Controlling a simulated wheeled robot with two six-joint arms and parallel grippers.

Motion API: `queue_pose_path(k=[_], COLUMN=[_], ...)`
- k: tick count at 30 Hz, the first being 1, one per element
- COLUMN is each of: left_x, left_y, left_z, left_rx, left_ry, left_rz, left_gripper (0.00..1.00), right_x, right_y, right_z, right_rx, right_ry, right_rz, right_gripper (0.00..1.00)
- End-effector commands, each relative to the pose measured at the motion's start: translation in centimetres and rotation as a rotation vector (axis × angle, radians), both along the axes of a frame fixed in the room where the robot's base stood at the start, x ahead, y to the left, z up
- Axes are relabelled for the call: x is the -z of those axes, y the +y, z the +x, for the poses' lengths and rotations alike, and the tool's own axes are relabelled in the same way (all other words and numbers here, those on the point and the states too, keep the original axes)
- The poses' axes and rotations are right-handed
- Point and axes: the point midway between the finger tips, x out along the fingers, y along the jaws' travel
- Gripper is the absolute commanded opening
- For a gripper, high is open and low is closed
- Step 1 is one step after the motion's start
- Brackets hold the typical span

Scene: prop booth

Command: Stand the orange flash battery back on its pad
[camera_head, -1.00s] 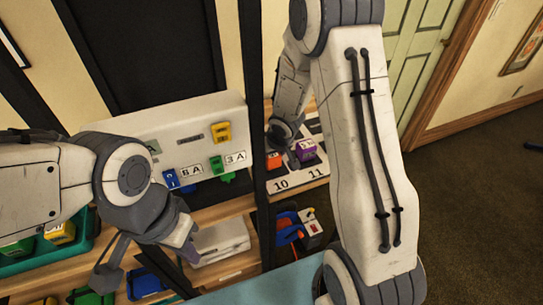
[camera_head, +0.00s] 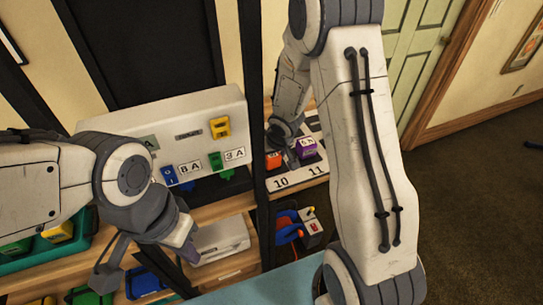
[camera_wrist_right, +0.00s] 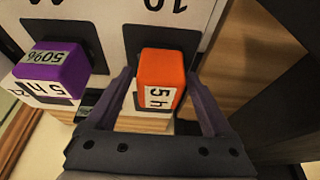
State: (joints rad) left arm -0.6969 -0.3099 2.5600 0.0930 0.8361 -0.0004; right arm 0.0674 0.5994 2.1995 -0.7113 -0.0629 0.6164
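The orange flash battery (camera_wrist_right: 163,68) sits at the dark pad (camera_wrist_right: 188,40) near the number 10 in the right wrist view. My right gripper (camera_wrist_right: 161,85) has one finger on each side of the battery, with narrow gaps that look open. In the head view the right gripper (camera_head: 290,150) is partly hidden by its own wrist. My left gripper (camera_head: 148,270) hangs at the lower left with its fingers apart and empty.
A purple battery (camera_wrist_right: 52,68) stands on the neighbouring pad, close beside my right gripper. A pale panel (camera_head: 140,130) with yellow, green and blue blocks is left of a dark post (camera_head: 257,120). A red-and-grey device (camera_head: 311,223) sits on the lower shelf.

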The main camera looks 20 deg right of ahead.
Motion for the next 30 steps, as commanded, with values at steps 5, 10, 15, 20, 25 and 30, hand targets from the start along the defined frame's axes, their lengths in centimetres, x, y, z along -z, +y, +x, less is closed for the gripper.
queue_pose_path(k=[5,10,15,20,25,30], left_x=[0.0,-0.2,-1.8,-4.1,-6.0,-6.9], left_y=[0.0,0.0,0.0,0.0,0.0,0.0], left_z=[0.0,0.0,0.0,0.0,0.0,0.0], left_rx=[0.0,0.0,0.0,0.0,0.0,-0.001], left_ry=[0.0,0.0,0.0,0.0,0.0,0.0], left_rz=[0.0,0.0,0.0,0.0,0.0,0.0], left_gripper=[0.0,0.0,0.0,0.0,0.0,0.0], right_x=[0.0,-0.2,-2.4,-5.7,-8.3,-9.6], right_y=[0.0,0.0,0.0,-0.1,-0.1,-0.1], right_z=[0.0,-0.1,-0.8,-2.0,-3.2,-3.9], right_rx=[0.0,0.0,0.0,0.0,-0.001,-0.001], right_ry=[0.001,0.003,0.001,0.0,0.0,0.001], right_rz=[0.0,0.0,0.0,0.0,0.0,0.0], right_gripper=[0.95,0.95,0.95,0.95,0.95,0.95])
